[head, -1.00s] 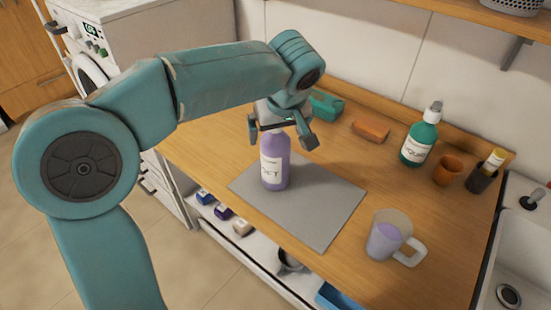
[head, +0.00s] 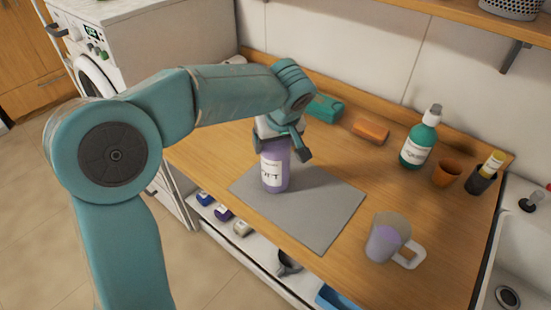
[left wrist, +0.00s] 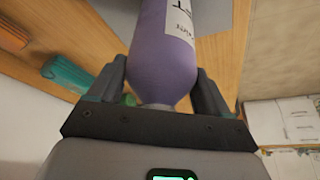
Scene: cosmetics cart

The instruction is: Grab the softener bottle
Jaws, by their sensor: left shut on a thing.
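The softener bottle (head: 274,170) is purple with a white label and stands upright on the grey mat (head: 325,215) on the wooden counter. My left gripper (head: 280,147) is around the bottle's upper part and shut on it. In the left wrist view the bottle (left wrist: 163,60) sits between the two fingers of the gripper (left wrist: 160,95). The bottle's top is hidden by the gripper in the head view. My right gripper is in neither view.
A teal bottle (head: 418,145), an orange cup (head: 447,172) and a dark holder (head: 481,180) stand at the right. An orange block (head: 370,131) and a teal object (head: 325,108) lie behind. A sink (head: 525,250) is at the far right.

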